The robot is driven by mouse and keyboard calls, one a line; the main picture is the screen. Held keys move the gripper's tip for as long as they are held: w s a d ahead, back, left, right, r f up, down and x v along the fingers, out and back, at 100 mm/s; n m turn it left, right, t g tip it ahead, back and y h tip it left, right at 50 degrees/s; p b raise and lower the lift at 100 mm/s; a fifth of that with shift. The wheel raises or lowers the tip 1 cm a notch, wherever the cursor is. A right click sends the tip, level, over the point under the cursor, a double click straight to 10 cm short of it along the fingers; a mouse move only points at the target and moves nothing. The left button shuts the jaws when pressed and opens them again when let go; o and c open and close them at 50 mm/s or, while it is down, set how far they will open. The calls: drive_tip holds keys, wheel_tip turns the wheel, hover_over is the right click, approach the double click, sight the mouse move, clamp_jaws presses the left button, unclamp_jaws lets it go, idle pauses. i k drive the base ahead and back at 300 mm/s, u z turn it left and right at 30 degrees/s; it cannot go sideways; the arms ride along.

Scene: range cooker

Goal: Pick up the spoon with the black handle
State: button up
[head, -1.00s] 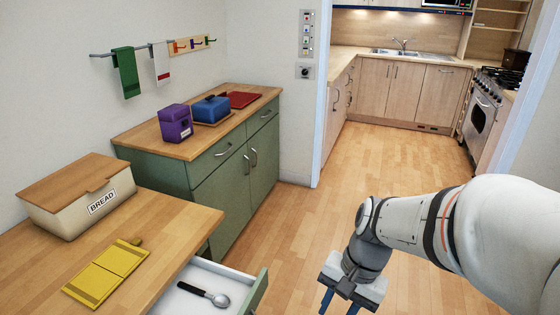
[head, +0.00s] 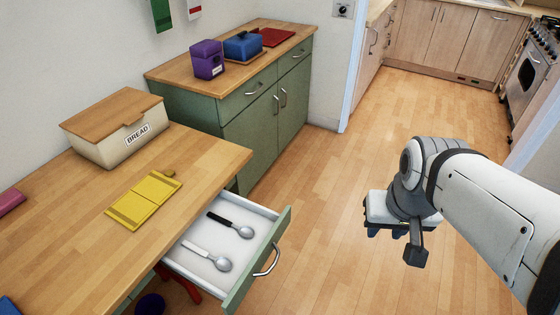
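The spoon with the black handle (head: 230,224) lies in the open drawer (head: 188,264), towards its far side, with its silver bowl to the right. A second spoon with a white handle (head: 207,257) lies nearer in the same drawer, apart from it. My gripper (head: 385,232) hangs over the floor to the right of the drawer, well clear of both spoons. Its fingers are mostly hidden beneath the wrist, so their opening does not show.
The drawer front with its metal handle (head: 267,262) stands out from the wooden counter (head: 196,163). A yellow board (head: 144,199) and a bread box (head: 117,128) are on the counter. A green cabinet (head: 262,122) stands behind. The wooden floor (head: 330,210) between drawer and gripper is clear.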

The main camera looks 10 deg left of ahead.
sight(245, 231)
drive_tip(key=u, duration=0.9)
drive_tip(key=k, duration=0.5)
drive_tip(key=u, duration=0.4)
drive_tip(key=i, duration=0.5)
